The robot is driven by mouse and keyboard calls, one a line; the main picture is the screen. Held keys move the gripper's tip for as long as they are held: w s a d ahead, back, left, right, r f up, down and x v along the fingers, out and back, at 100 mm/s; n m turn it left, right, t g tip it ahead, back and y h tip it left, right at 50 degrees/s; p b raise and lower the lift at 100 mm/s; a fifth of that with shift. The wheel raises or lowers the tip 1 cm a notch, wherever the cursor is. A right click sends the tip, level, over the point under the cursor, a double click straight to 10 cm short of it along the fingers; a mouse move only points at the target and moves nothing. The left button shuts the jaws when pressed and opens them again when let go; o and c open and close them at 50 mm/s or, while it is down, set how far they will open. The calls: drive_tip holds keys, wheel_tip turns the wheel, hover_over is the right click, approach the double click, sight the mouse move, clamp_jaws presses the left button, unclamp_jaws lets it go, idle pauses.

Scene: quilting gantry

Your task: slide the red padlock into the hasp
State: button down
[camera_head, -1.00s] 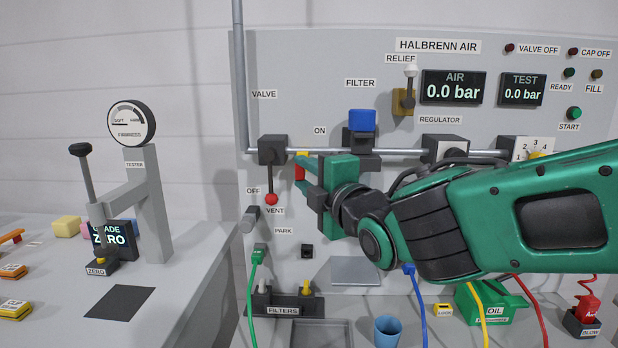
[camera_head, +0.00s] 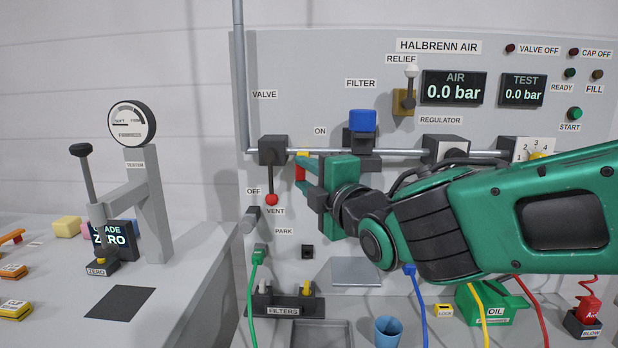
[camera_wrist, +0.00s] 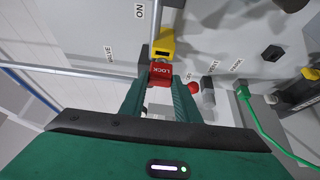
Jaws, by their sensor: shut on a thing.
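The red padlock (camera_wrist: 160,73), with a white LOCK label, is between the fingers of my gripper (camera_wrist: 159,84) in the wrist view. My gripper is shut on it. A yellow piece with a dark slot (camera_wrist: 165,43), which looks like the hasp, is just beyond the padlock. I cannot tell whether they touch. In the head view, the padlock (camera_head: 300,172) shows as a red sliver at the tip of my gripper (camera_head: 311,173), just below the yellow piece (camera_head: 302,154) and the pipe. My gripper hides much of the padlock, and its shackle cannot be made out.
The valve block (camera_head: 272,150) and its red-knobbed lever (camera_head: 271,199) are close left of my gripper. The blue-topped filter (camera_head: 362,121) is up to the right. A green hose (camera_head: 254,290) hangs below left. A blue cup (camera_head: 387,332) stands below.

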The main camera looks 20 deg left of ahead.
drive_tip(key=shift+w+a, duration=0.2)
drive_tip(key=shift+w, duration=0.5)
drive_tip(key=shift+w+a, duration=0.15)
drive_tip(key=shift+w, duration=0.55)
drive_tip(key=c, duration=1.3)
unclamp_jaws()
drive_tip(key=shift+o, duration=0.2)
drive_tip(key=v, duration=1)
drive_tip(key=shift+s+d, duration=0.2)
drive_tip(key=shift+d, duration=0.1)
